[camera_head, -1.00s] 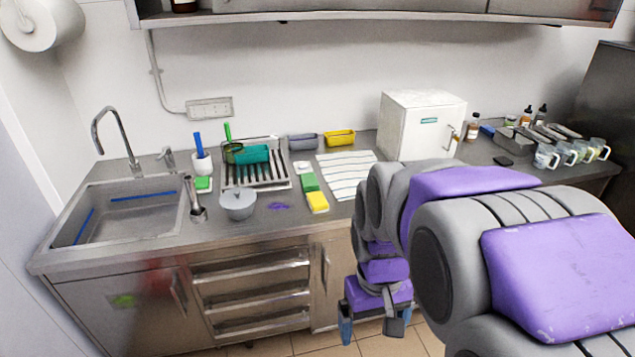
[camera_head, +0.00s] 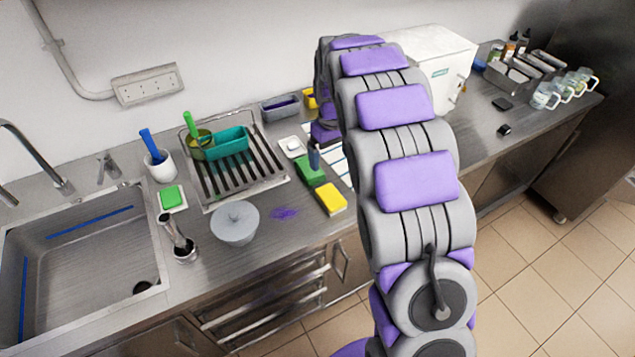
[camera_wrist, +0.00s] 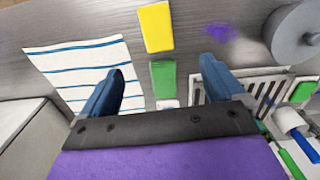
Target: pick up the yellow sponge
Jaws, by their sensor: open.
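The yellow sponge (camera_head: 331,198) lies flat near the front edge of the counter, by the end of a green sponge (camera_head: 311,171). In the wrist view the yellow sponge (camera_wrist: 156,27) is at the top centre, beyond my fingertips, with the green sponge (camera_wrist: 163,78) between the fingers. My gripper (camera_wrist: 162,66) is open and empty, its blue fingers apart above the counter. In the head view one blue fingertip (camera_head: 314,157) shows near the green sponge; my arm hides the rest of the gripper.
A purple spot (camera_head: 284,213) and a grey lidded pot (camera_head: 235,222) are left of the yellow sponge. The dish rack (camera_head: 256,184) stands behind. A striped cloth (camera_wrist: 82,66) lies beside the sponges. The white box (camera_head: 444,60) is farther right.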

